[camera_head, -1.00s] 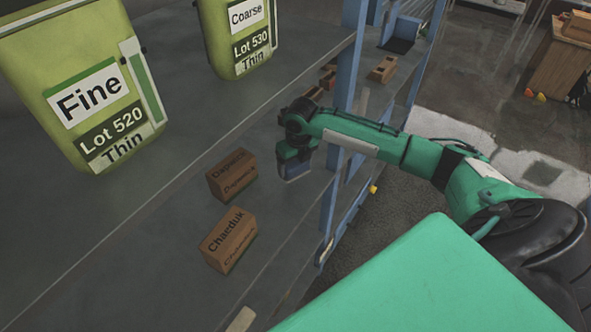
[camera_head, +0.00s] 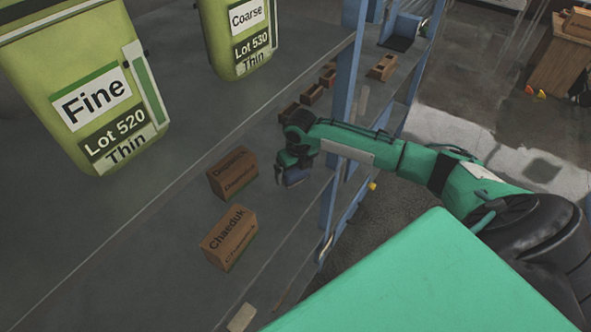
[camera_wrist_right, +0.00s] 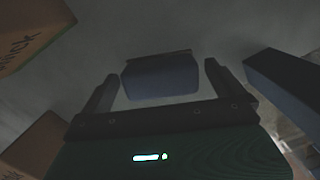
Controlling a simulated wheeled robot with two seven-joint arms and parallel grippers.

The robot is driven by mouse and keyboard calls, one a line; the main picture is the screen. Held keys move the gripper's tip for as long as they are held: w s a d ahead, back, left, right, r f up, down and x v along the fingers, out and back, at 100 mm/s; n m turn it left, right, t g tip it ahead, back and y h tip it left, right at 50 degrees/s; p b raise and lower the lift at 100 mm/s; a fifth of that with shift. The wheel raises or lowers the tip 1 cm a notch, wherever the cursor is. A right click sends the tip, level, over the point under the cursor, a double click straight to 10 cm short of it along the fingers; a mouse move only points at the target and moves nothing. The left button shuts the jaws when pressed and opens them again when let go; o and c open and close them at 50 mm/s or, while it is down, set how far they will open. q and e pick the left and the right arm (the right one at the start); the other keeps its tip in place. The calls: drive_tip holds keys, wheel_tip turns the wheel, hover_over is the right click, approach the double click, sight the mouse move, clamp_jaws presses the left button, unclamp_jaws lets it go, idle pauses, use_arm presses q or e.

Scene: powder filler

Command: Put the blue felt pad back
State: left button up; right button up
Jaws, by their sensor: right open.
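The blue felt pad (camera_wrist_right: 160,78) shows in the right wrist view as a dark blue block with a thin brownish top edge. It is on the grey shelf surface (camera_head: 150,245). My right gripper (camera_wrist_right: 161,71) is open, with one finger on each side of the pad and a visible gap at both sides. In the head view the right gripper (camera_head: 292,172) is low over the shelf near its front edge, right of the brown boxes, and a blue patch of the pad (camera_head: 297,174) shows at its fingers. My left gripper is not in view.
Brown boxes labelled Dapsack (camera_head: 233,173) and Chaeduk (camera_head: 229,238) stand left of the gripper. A blue upright post (camera_head: 347,85) is close on its right. Green bins (camera_head: 90,85) stand at the back left. Several small brown blocks (camera_head: 312,94) lie beyond the gripper.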

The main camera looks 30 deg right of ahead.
sight(298, 173)
wheel_tip(298, 173, up, 12)
drive_tip(key=s+b, duration=0.1)
drive_tip(key=b, duration=0.1)
drive_tip(key=shift+s+b, duration=0.2)
drive_tip(key=shift+b, duration=0.1)
idle(0.4)
